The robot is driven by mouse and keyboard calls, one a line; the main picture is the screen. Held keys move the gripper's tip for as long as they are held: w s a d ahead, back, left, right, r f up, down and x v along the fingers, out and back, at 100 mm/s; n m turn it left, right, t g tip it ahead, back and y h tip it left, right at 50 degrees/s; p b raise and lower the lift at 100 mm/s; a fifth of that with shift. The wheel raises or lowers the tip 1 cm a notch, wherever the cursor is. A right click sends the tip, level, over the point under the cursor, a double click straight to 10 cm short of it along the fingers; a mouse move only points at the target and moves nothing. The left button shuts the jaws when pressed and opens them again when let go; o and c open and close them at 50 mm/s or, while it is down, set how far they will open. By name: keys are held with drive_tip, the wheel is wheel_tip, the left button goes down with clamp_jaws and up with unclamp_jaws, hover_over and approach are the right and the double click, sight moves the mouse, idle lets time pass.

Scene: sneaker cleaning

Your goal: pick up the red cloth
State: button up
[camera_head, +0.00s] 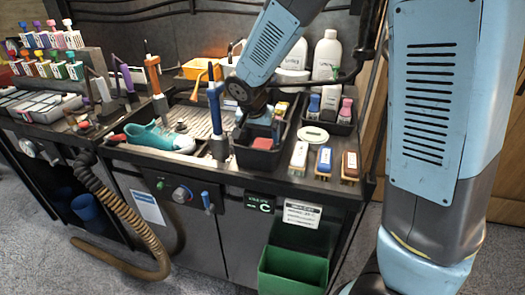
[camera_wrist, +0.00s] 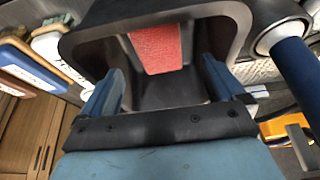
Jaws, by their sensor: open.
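The red cloth (camera_wrist: 158,48) is a bright textured patch inside a black bin (camera_wrist: 75,45) in the wrist view. Part of it may be hidden by the bin and my gripper. My gripper (camera_wrist: 160,82) is open, with its two blue fingers apart on either side of the bin's inside and nothing between them. The cloth shows beyond the fingertips; I cannot tell whether they touch it. In the head view, my gripper (camera_head: 262,128) is pointed down into the same black bin (camera_head: 258,160) at the bench's front, and it hides most of the cloth.
A blue-handled upright tool (camera_head: 215,108) stands just left of the bin. A teal sneaker (camera_head: 158,137) lies farther left. Several brushes (camera_head: 324,160) lie to the right. Bottles (camera_head: 327,55) stand behind. A green bin (camera_head: 292,270) is below the bench front.

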sight(262, 146)
drive_tip(key=shift+x, duration=3.45)
drive_tip(key=shift+s+f, duration=0.1)
drive_tip(key=c, duration=1)
drive_tip(key=shift+c, duration=0.2)
wheel_tip(262, 146, up, 10)
drive_tip(key=shift+r, duration=0.1)
